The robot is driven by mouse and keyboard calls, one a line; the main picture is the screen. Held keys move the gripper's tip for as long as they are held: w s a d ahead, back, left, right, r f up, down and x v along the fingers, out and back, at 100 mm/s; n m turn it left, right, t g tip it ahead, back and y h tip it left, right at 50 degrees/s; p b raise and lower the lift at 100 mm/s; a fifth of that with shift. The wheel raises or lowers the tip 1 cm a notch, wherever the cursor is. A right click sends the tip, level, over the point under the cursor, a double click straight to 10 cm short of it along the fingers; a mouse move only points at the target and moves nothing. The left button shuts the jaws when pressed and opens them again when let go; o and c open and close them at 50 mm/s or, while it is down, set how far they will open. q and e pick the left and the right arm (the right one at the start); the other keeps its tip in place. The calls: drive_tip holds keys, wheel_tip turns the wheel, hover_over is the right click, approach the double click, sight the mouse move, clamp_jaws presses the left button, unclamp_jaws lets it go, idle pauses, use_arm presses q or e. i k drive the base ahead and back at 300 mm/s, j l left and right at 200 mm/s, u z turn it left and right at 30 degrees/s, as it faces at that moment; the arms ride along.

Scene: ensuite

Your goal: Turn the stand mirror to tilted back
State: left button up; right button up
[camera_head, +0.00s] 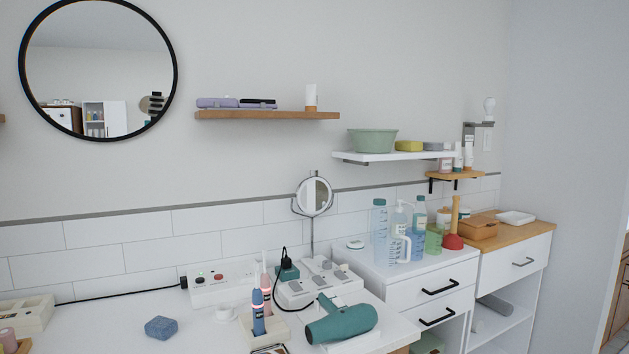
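The stand mirror (314,196) is a small round mirror in a thin metal frame on a slim upright pole, at the back of the white counter. Its face looks towards me and appears about upright; its exact tilt is hard to tell. The pole's foot is partly hidden behind the white power strip and the things around it. Neither of my grippers is in the head view, and nothing touches the mirror.
A teal hair dryer (341,320), a white power strip (318,281) and electric toothbrushes (258,312) stand in front of the mirror. Bottles (397,232) crowd the cabinet to its right. A wooden shelf (267,115) hangs above left. The front-left counter (110,318) has free room.

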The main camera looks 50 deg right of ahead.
sight(313, 195)
drive_tip(key=z, duration=1.7)
drive_tip(key=i+l+u, duration=0.1)
drive_tip(key=u, duration=0.3)
drive_tip(key=l+u, duration=0.2)
drive_tip(key=u, duration=0.15)
drive_tip(key=i+l+u, duration=0.2)
drive_tip(key=l, duration=0.25)
drive_tip(key=l+u, duration=0.2)
drive_tip(key=l, duration=0.2)
drive_tip(key=k, duration=0.05)
